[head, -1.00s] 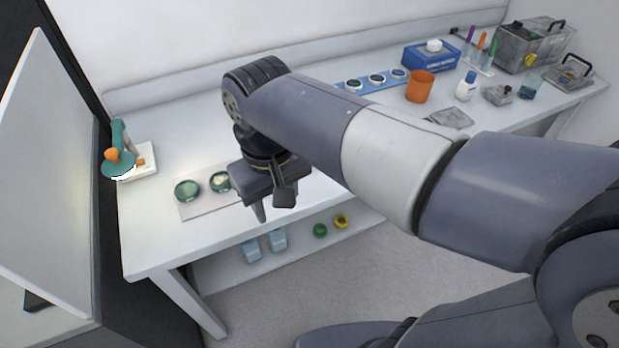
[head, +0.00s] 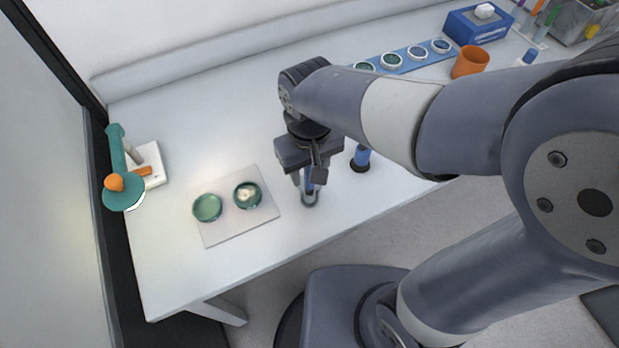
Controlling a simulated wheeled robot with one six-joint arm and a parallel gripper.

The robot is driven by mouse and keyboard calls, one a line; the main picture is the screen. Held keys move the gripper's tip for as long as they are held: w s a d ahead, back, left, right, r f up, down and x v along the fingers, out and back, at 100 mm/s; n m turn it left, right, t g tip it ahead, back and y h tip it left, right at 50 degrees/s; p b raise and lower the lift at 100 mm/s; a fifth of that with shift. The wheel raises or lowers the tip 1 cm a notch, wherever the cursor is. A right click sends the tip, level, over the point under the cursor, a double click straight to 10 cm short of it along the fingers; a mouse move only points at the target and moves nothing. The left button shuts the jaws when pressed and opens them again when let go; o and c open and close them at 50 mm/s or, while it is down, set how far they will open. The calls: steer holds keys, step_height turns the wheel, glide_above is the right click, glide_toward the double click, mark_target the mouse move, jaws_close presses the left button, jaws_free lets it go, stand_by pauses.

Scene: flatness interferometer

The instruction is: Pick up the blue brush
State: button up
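A slim blue upright piece (head: 309,185), which may be the blue brush, stands at the front of the table with a grey round base or ring at its foot. My gripper (head: 309,190) points down over it, with a finger on each side. The fingers hide much of it, and I cannot tell whether they touch it. A second blue upright piece (head: 361,156) with a dark round base stands just to the right, its top hidden by my arm. I cannot tell for certain which one is the brush.
A pale mat (head: 240,228) holds a green dish (head: 207,207) and a dish with whitish contents (head: 247,194). A teal and orange instrument (head: 118,165) stands at the left. An orange cup (head: 470,62) and blue rack (head: 405,60) are at the back. The table's middle left is clear.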

steer(key=shift+c, duration=0.3)
jaws_close()
